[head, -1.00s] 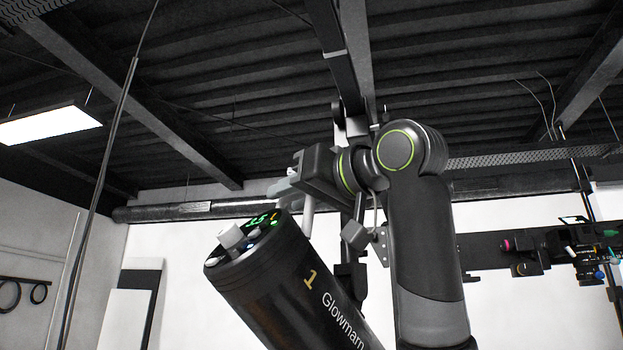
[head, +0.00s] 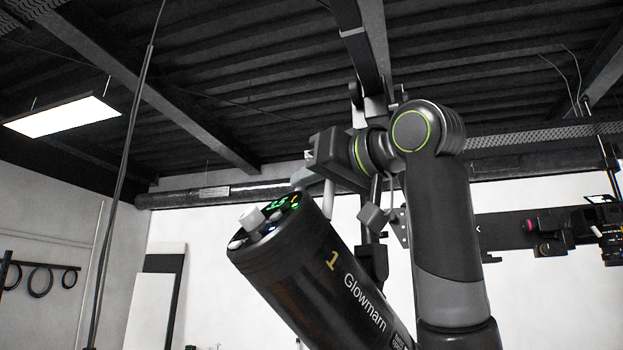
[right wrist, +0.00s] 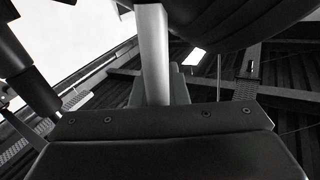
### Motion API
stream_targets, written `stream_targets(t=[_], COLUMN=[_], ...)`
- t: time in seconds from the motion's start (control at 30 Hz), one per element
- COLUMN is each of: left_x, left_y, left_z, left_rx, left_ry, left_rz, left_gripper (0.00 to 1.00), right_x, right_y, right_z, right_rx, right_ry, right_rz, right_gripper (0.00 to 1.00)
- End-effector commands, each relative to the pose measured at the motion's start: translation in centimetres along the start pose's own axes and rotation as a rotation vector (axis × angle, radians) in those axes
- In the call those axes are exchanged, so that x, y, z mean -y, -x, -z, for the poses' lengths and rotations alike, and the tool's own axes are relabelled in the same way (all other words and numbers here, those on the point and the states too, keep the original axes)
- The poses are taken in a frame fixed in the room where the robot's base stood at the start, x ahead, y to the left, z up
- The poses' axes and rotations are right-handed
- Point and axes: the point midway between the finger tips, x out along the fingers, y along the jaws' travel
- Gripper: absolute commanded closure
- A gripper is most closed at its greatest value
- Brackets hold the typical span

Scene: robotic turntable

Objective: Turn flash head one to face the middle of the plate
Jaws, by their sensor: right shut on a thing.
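Flash head one (head: 300,270) is a black cylinder marked "1 Glowmarn". It tilts, with its control end, a lit green display and a pale knob, up at the left. Its lower end is out of frame, so where it faces cannot be told. My right gripper (head: 322,183) is at the far side of its upper end, shut on a pale grey bar-like handle (head: 328,200). In the right wrist view the handle (right wrist: 153,50) stands upright in front of the jaws, below a dark rounded body. The plate and my left gripper are not in view.
A dark stand and rail rise behind my right arm. A dark horizontal beam with camera gear (head: 575,230) is at the right. A thin cable or pole (head: 118,180) hangs at the left. The space left of the flash head looks clear.

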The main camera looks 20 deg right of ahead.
Motion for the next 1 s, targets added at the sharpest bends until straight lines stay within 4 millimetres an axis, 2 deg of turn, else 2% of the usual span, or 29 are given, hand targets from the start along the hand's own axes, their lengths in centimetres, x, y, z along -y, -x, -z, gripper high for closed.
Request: stream_targets(t=[1.0], left_x=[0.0], left_y=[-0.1], left_z=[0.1], left_rx=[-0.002], left_ry=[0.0], left_rz=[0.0], left_gripper=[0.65], right_x=[-0.3], right_y=[-1.6], right_z=[0.1], right_rx=[-0.023], right_ry=[0.002], right_rz=[-0.14], right_gripper=[1.0])
